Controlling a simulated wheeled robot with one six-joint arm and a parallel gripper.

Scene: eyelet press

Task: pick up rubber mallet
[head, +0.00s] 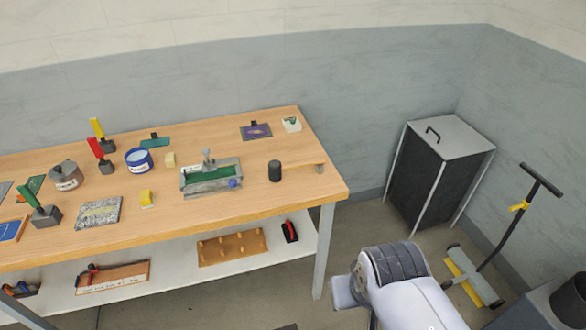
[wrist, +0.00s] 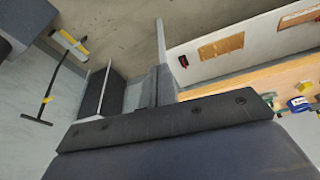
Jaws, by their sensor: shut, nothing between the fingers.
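The rubber mallet shows in the head view as a black cylindrical head (head: 275,171) standing on the workbench, with a light wooden handle (head: 306,166) reaching right toward the bench's right edge. I cannot make it out in the wrist view. My gripper (wrist: 154,88) shows in the wrist view, its grey fingers shut with nothing between them. It is away from the bench and apart from the mallet. In the head view my white and grey arm is at the lower right, off the bench's right end, and the fingers are hidden.
A lower shelf (head: 180,264) holds boards. A dark bin (head: 437,176) stands right; open floor lies between.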

